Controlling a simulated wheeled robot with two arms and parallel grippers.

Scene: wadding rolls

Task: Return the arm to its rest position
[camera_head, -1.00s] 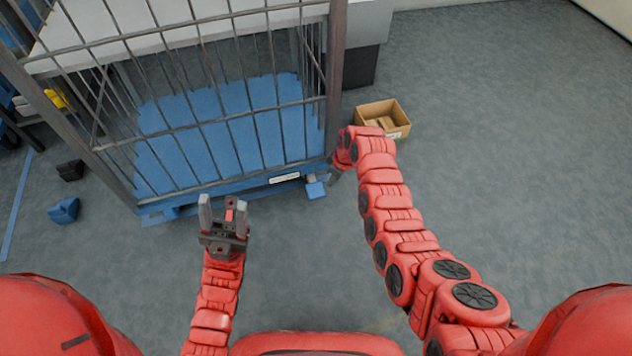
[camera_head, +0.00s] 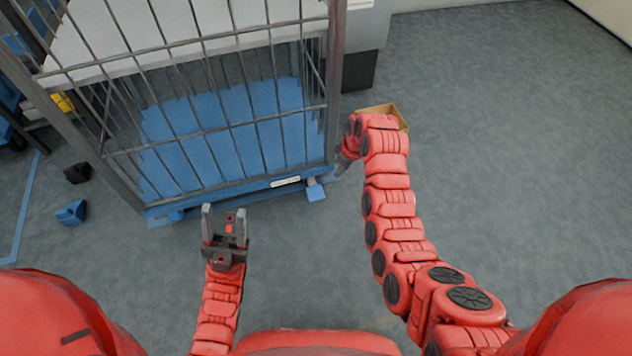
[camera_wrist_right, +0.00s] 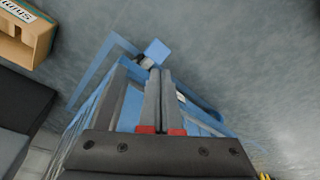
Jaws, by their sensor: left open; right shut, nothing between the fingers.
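My left gripper (camera_head: 224,222) is open and empty in the head view, with its fingers pointing toward the cage cart. My right arm reaches forward on the right in the head view, its end close to the cart's right corner post. The right gripper is mostly hidden behind its own wrist there. In the right wrist view the right gripper (camera_wrist_right: 159,88) shows with its two fingers together and nothing between them. Beyond its fingertips lie the cart's blue base corner and the floor.
The cage cart (camera_head: 332,95) with grey bars and a blue base (camera_head: 230,130) stands ahead. A cardboard box (camera_head: 388,110) lies partly hidden behind my right arm; it also shows in the right wrist view (camera_wrist_right: 37,40). Blue and black blocks lie at left. The floor at right is clear.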

